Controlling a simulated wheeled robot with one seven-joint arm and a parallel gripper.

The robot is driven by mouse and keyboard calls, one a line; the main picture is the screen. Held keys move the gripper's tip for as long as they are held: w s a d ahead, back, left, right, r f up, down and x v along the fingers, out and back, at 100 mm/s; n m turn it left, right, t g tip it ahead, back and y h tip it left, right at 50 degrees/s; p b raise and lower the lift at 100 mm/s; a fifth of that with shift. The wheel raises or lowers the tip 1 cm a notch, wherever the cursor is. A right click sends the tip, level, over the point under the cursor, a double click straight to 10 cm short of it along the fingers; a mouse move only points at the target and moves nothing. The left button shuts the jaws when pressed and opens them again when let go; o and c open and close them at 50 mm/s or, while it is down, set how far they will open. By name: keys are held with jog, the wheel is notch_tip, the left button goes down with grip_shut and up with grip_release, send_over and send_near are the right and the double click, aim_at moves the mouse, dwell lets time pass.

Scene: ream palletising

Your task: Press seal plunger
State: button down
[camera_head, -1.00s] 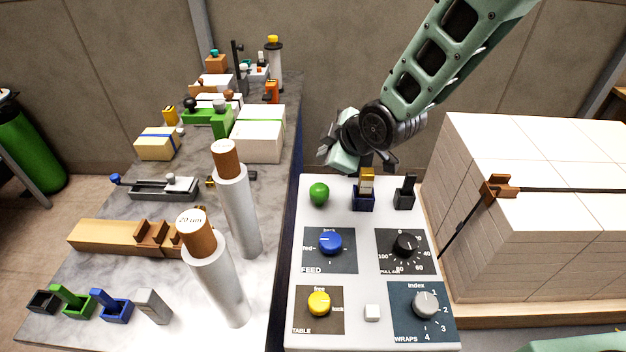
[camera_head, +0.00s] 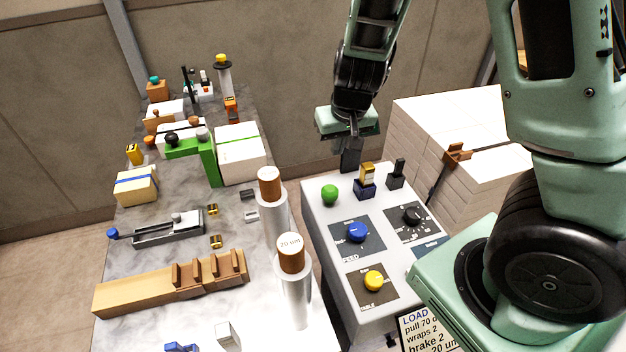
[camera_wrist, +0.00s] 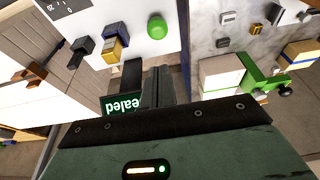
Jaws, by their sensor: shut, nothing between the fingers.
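My gripper (camera_head: 350,150) is shut and empty, pointing down near the far edge of the white control panel (camera_head: 322,222). In the wrist view its dark fingers (camera_wrist: 147,82) are together. I cannot tell for sure which part is the seal plunger. A yellow-topped piece (camera_head: 367,172) stands upright in a blue holder (camera_head: 364,191) near the fingers; it also shows in the wrist view (camera_wrist: 112,47). A green round knob (camera_head: 330,194) sits left of it.
A black upright switch (camera_head: 397,176) stands right of the blue holder. Dials, including a blue one (camera_head: 357,232), sit nearer on the panel. Two film rolls (camera_head: 296,290) stand on the crowded marble bench (camera_head: 130,290) at left. A white stack (camera_head: 460,120) stands right behind the panel.

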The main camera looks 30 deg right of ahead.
jog(key=shift+f, duration=0.1)
jog(key=b, duration=0.3)
send_over(330, 187)
jog(key=f, duration=0.7)
jog(key=s+f, duration=0.1)
jog(key=f, duration=0.3)
jog(key=shift+a+f, duration=0.1)
jog(key=shift+f, duration=1.15)
